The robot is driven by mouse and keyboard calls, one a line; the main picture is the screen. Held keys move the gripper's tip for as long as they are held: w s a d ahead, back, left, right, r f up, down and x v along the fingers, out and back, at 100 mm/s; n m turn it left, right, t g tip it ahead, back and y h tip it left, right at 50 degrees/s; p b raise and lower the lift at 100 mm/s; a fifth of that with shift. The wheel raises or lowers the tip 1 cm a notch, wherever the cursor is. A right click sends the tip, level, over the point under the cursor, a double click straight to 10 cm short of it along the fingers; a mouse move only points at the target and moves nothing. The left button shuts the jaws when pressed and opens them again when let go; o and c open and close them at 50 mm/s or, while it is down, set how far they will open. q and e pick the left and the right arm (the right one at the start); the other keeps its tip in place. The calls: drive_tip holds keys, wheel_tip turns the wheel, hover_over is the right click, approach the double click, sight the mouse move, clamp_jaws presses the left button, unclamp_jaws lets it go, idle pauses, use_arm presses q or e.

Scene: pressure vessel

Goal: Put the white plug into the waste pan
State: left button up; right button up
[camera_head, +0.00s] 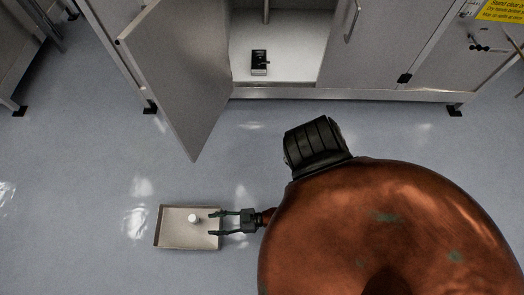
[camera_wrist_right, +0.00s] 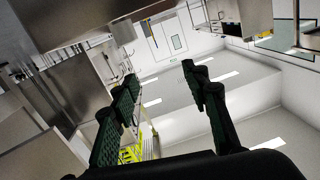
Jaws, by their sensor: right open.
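The waste pan (camera_head: 170,239) is a shallow beige rectangular tray on the floor at the lower left of the head view. The small white plug (camera_head: 194,218) shows inside the pan's outline, right of its middle, and looks to be in the pan. My right gripper (camera_head: 213,224) is open, with its fingertips over the pan's right side. The plug is just left of the fingertips and apart from them. In the right wrist view the gripper (camera_wrist_right: 158,76) has its fingers spread with nothing between them; the pan and plug do not show there. My left gripper is not in view.
An open cabinet door (camera_head: 180,70) stands out over the floor above the pan. A small black box (camera_head: 259,62) sits inside the cabinet. The grey floor (camera_head: 80,200) around the pan's left side is clear.

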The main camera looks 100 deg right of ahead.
drive_tip(key=s+a+r+n+y, duration=0.1)
drive_tip(key=a+r+y, duration=0.15)
drive_tip(key=r, duration=0.45)
drive_tip(key=a+r+n+y, duration=0.15)
drive_tip(key=a+r, duration=0.25)
drive_tip(key=r, duration=0.4)
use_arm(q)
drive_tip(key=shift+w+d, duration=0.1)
use_arm(e)
drive_tip(key=s+f+g, duration=0.4)
drive_tip(key=s+f, duration=0.1)
drive_tip(key=s, duration=0.5)
drive_tip(key=s+f+n+g+y, duration=0.1)
drive_tip(key=s+f+g, duration=0.3)
drive_tip(key=s, duration=0.6)
drive_tip(key=shift+f, duration=0.5)
